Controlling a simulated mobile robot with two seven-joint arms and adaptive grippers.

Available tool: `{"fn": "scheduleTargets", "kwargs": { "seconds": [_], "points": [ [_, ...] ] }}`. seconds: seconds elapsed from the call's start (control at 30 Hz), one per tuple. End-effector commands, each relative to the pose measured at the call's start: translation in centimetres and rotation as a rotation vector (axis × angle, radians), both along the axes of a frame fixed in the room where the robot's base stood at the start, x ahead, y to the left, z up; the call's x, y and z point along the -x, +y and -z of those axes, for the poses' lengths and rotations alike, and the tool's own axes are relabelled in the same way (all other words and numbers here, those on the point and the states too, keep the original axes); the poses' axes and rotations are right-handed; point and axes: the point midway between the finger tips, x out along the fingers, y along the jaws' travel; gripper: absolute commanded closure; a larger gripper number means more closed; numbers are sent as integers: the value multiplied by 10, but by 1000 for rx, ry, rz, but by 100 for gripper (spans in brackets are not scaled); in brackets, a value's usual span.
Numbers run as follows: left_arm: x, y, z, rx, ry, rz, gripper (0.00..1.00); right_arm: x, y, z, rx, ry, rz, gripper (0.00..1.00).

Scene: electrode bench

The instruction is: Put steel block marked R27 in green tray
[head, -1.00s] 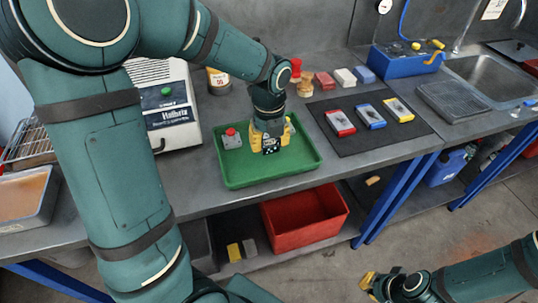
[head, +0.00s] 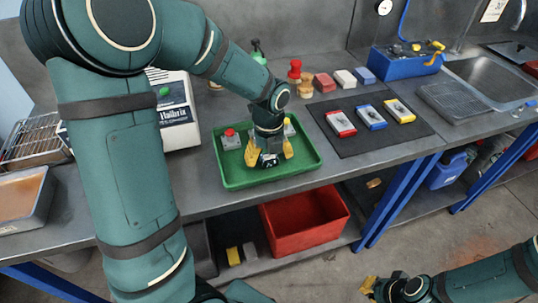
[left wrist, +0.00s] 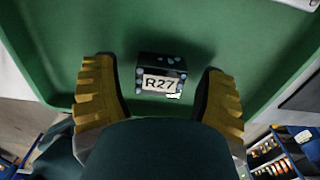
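The dark steel block marked R27 (left wrist: 162,76) shows in the left wrist view, label toward the camera, inside the green tray (left wrist: 225,30). It lies between the yellow fingers of my left gripper (left wrist: 160,98), with a clear gap on each side. In the head view my left gripper (head: 271,151) is low over the green tray (head: 238,181), fingers spread around the block (head: 269,160). The tray also holds a grey block with a red knob (head: 230,140) and a grey piece with a yellow top (head: 289,128), partly hidden. My right gripper (head: 369,287) is far from the tray; its opening is unclear.
A black mat (head: 345,151) right of the tray holds red, blue and yellow framed pieces. A white instrument (head: 175,112) stands left. Small blocks and a red-topped stamp (head: 295,70) stand behind. A red bin (head: 305,222) is below the bench.

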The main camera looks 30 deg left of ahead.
Motion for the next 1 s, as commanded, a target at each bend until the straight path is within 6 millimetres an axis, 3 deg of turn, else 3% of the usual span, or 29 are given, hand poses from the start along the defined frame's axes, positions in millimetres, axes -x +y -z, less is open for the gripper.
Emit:
{"fn": "scheduleTargets", "kwargs": {
  "seconds": [0.27,0.37,0.7,1.0],
  "points": [
    [0,0,-6,0,-1,0,27,0,0,-3,0,1,0,100],
    [-1,0,-19,0,-4,-1,27,1,0,-7,0,3,-1,100],
    [-1,0,-88,0,-4,-1,27,5,1,-27,-3,12,-2,100],
    [0,0,-121,0,0,-1,27,7,1,-35,-3,15,-4,100]
  ]
}}
